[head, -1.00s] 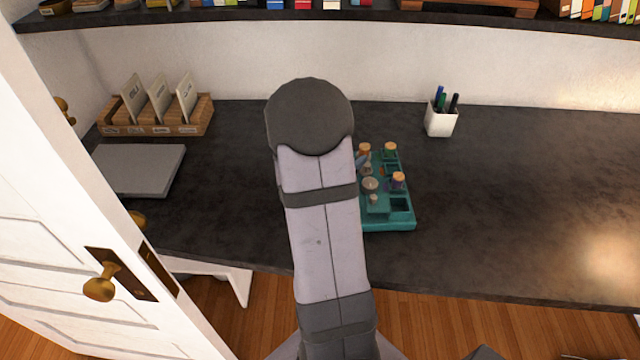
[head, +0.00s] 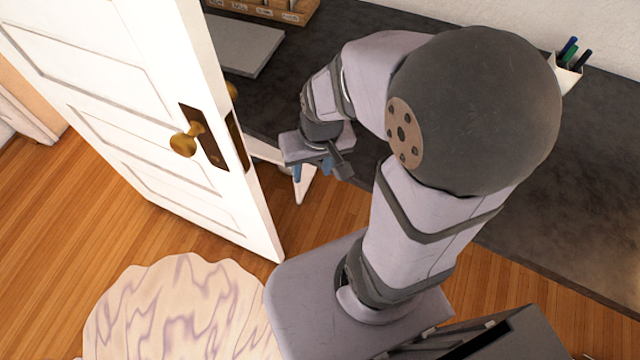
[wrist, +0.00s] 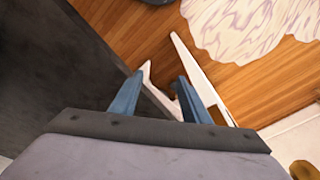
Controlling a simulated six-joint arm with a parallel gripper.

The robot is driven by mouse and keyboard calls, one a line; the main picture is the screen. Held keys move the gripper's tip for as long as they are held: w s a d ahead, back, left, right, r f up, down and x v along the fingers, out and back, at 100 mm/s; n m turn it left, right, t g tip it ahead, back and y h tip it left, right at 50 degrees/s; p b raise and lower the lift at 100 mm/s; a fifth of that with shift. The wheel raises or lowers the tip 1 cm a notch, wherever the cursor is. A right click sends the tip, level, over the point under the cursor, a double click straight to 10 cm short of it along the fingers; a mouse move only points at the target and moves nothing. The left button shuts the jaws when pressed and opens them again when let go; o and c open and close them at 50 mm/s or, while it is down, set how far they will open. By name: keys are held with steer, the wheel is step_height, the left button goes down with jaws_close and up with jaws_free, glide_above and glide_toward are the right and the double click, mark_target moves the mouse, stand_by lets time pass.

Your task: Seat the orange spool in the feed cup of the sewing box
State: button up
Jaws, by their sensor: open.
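My gripper (head: 312,170) is in the head view, left of centre, off the desk's front edge and above the floor. Its blue fingers point down. In the wrist view the two fingers of my gripper (wrist: 156,92) stand apart with nothing between them. The sewing box, its feed cup and the orange spool show in neither current view. My own arm covers much of the desk in the head view.
An open white door (head: 150,110) with a brass knob (head: 185,144) stands close left of my gripper. The dark desk (head: 575,170) holds a grey flat slab (head: 240,45), a wooden card holder (head: 290,12) and a white pen cup (head: 565,75). A patterned rug (head: 180,310) lies on the wooden floor.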

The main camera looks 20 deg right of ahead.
steer(key=shift+n+g, duration=0.6)
steer(key=shift+g, duration=0.3)
steer(key=s, duration=0.5)
steer(key=shift+a+r, duration=0.15)
steer(key=shift+r, duration=0.15)
step_height(320, 180, up, 5)
steer(key=p, duration=0.4)
steer(key=shift+f+p, duration=0.15)
steer(key=shift+p, duration=0.2)
